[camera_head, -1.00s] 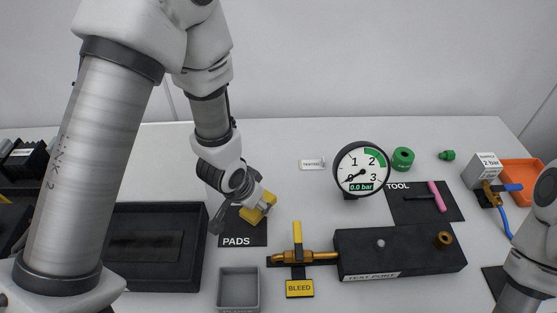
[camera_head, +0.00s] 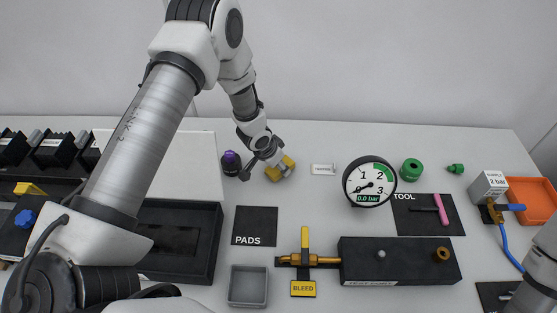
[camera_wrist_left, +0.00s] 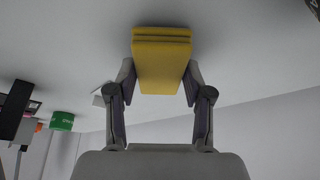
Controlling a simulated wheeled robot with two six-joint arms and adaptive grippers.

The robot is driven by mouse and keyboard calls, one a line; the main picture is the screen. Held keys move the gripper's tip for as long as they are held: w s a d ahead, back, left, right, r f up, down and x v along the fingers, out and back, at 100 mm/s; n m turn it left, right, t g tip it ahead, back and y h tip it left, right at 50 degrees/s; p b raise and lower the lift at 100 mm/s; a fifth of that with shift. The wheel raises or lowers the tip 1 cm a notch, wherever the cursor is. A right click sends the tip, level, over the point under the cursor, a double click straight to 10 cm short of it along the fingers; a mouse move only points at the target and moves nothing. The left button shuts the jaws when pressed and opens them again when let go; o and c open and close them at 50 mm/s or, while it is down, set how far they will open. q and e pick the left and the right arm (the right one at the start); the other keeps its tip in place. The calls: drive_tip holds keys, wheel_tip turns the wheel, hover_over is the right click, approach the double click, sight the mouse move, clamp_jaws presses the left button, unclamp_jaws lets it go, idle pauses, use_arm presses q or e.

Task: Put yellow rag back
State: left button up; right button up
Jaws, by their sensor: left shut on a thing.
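The yellow rag (camera_head: 287,166) is a folded, block-like cloth. My left gripper (camera_head: 273,168) is shut on it, behind the black PADS mat and left of the small white label. In the left wrist view the yellow rag (camera_wrist_left: 161,60) sits between the two fingers of the left gripper (camera_wrist_left: 160,85), gripped at its sides. I cannot tell whether the rag touches the table. The black PADS mat (camera_head: 256,222) is bare. My right arm shows at the right edge, but its gripper is not visible.
A purple-topped item (camera_head: 231,163) stands left of the left gripper. A black tray (camera_head: 212,245) and a grey bin (camera_head: 248,287) are in front. The gauge (camera_head: 369,183), BLEED valve (camera_head: 306,250) and black test block (camera_head: 410,262) are to the right.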

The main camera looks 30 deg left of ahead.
sight(270, 172)
use_arm(q)
drive_tip(key=shift+w+f, duration=0.2)
drive_tip(key=shift+f, duration=0.15)
drive_tip(key=shift+f, duration=0.1)
drive_tip(key=o, duration=1.4)
drive_tip(key=shift+s, duration=0.1)
drive_tip(key=shift+r, duration=0.3)
drive_tip(key=shift+a+r, duration=0.1)
drive_tip(key=shift+r, duration=0.1)
drive_tip(key=b+v, duration=0.2)
drive_tip(key=v, duration=0.6)
drive_tip(key=shift+s+r, duration=0.1)
drive_tip(key=shift+p+v, duration=0.5)
drive_tip(key=shift+v, duration=1.15)
